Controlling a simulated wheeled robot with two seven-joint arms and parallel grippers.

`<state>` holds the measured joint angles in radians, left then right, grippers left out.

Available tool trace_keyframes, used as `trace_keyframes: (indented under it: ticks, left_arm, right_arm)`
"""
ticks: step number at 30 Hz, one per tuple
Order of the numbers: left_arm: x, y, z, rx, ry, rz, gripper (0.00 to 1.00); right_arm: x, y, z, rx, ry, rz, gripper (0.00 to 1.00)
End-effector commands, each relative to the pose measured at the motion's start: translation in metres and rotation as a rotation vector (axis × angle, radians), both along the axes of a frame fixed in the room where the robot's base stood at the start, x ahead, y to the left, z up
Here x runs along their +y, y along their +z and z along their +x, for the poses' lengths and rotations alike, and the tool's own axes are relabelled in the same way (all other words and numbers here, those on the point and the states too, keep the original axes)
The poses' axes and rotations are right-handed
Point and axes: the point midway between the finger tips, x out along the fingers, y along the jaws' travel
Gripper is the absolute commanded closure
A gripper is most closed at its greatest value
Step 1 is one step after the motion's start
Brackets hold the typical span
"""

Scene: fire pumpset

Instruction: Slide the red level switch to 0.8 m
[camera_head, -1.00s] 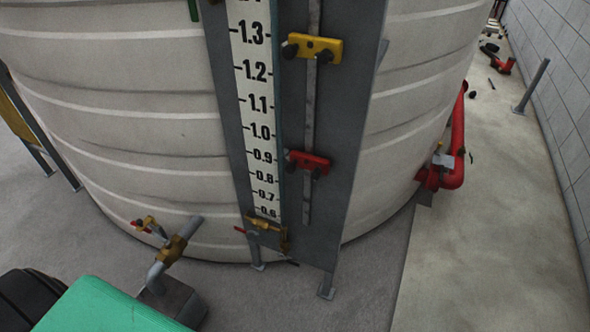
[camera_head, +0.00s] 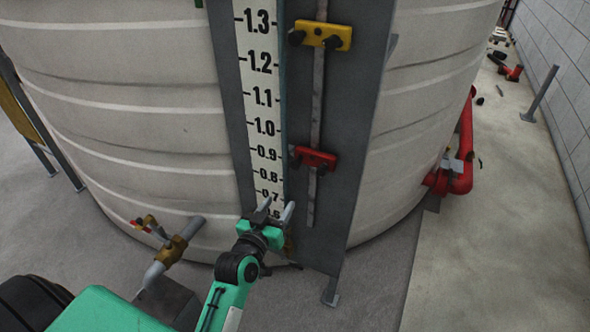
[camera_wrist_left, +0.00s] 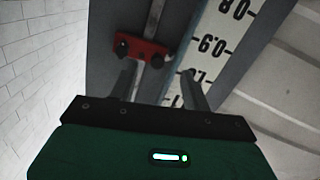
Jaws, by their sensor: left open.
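The red level switch (camera_head: 316,159) sits on a vertical slide rail (camera_head: 315,194), roughly beside the 0.9 mark of the white scale (camera_head: 262,95). It also shows in the left wrist view (camera_wrist_left: 143,50), beyond the fingertips. My left gripper (camera_head: 276,208) is open and empty, in front of the lower end of the scale. It is below and left of the switch in the head view, apart from it. In the left wrist view, my left gripper (camera_wrist_left: 161,76) has its two fingers spread. My right gripper is not in view.
A yellow switch (camera_head: 322,34) sits higher on the same rail. The grey panel (camera_head: 350,130) stands against a large ribbed tank (camera_head: 140,100). A brass valve and pipe (camera_head: 178,245) stick out at lower left. Red pipework (camera_head: 463,150) is at right, with open floor beside it.

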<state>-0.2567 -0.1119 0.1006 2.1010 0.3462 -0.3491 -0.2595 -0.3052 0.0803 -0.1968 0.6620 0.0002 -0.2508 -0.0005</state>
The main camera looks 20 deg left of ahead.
Motion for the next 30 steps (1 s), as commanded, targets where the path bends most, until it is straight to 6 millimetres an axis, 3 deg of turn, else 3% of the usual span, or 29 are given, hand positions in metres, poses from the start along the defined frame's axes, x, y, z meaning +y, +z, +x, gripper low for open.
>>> trace_keyframes:
  ticks: [4,10,21,30]
  left_arm:
    - [0.005,0.028,-0.004,-0.054,0.011,-0.001,0.52]
    - [0.006,0.033,0.01,-0.06,0.013,-0.001,0.52]
    - [0.007,0.033,0.073,-0.058,0.011,0.0,0.52]
    - [0.008,0.031,0.118,-0.058,0.012,0.0,0.52]
  right_arm:
    - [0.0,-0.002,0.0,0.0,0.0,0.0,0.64]
    - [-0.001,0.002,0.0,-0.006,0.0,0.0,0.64]
    - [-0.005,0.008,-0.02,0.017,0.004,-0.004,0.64]
    - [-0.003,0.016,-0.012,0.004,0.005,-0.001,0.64]
